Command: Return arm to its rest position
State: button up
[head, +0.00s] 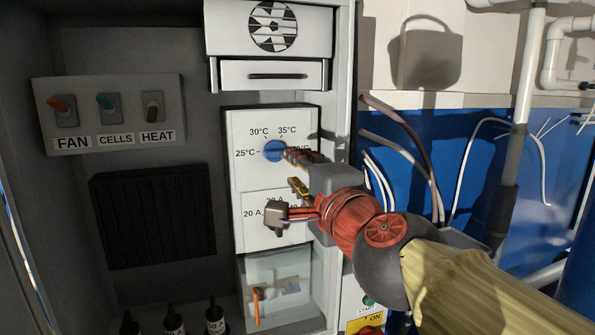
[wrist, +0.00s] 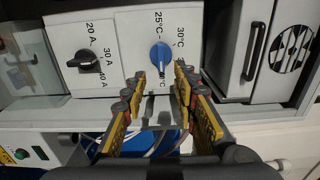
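My gripper (head: 283,183) is open and empty in front of the white dial panels in the head view. Its two yellow and dark fingers (wrist: 160,82) also show spread apart in the wrist view. The blue temperature knob (head: 274,151) lies just past the upper finger. In the wrist view the blue knob (wrist: 160,55) sits between and beyond the fingertips, with no finger seen gripping it. The black current knob (wrist: 88,61) is to the left there; in the head view the lower finger hides it. My arm reaches in from the lower right.
A switch panel (head: 108,114) with FAN, CELLS and HEAT switches is at left. Below the dials is a recess with an orange-handled part (head: 257,306). Bottles (head: 214,317) stand at the bottom. Cables (head: 412,140) and pipes (head: 520,90) are at right, near my arm.

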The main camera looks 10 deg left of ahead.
jog(key=s+f+n+g, duration=0.4)
jog(key=f+n, duration=0.2)
jog(key=f, duration=0.4)
jog(key=s+f+n+g, duration=0.3)
jog(key=s+f+n, duration=0.15)
jog(key=f, duration=0.45)
jog(key=s+d+f+g+h, duration=0.1)
jog(key=s+d+f+h, duration=0.2)
jog(key=d+f, duration=0.4)
jog(key=s+d+f+n+h+b, duration=0.1)
jog(key=s+d+f+h, duration=0.2)
jog(key=d, duration=1)
jog(key=s+d+f+g+h, duration=0.1)
jog(key=s+d+f+h, duration=0.2)
jog(key=s+d+f, duration=0.3)
jog(key=d+f, duration=0.4)
jog(key=shift+s+d+f+g+h+b, duration=0.3)
jog(key=shift+s+d+b, duration=0.05)
jog(key=shift+d, duration=0.05)
